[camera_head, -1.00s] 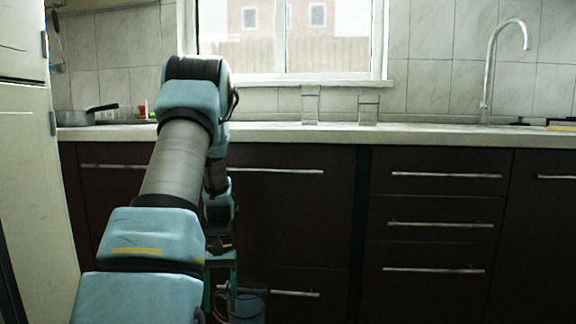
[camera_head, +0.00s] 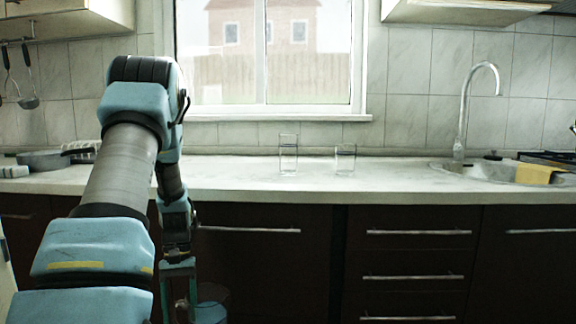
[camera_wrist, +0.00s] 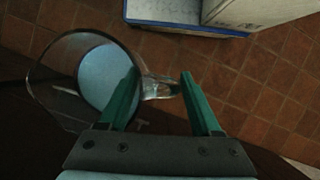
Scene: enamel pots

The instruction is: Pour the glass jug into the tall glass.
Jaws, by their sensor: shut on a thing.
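The glass jug (camera_head: 211,305) hangs low in front of the dark cabinets, partly cut off by the bottom edge of the head view. In the wrist view the jug (camera_wrist: 58,60) shows its wide clear rim and pale blue contents. My gripper (camera_wrist: 160,86) is shut on the jug's handle, which lies between the green fingers; my gripper (camera_head: 180,298) also shows in the head view, below counter height. The tall glass (camera_head: 288,156) stands upright on the counter, below the window, to the right of my arm and well above the jug in the picture. It looks clear and empty.
A shorter glass (camera_head: 345,159) stands just right of the tall glass. The counter (camera_head: 240,185) around them is clear. A grey pan (camera_head: 43,160) sits at the far left, and a sink with a tall tap (camera_head: 461,130) is at the right. The counter's front edge lies above my gripper.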

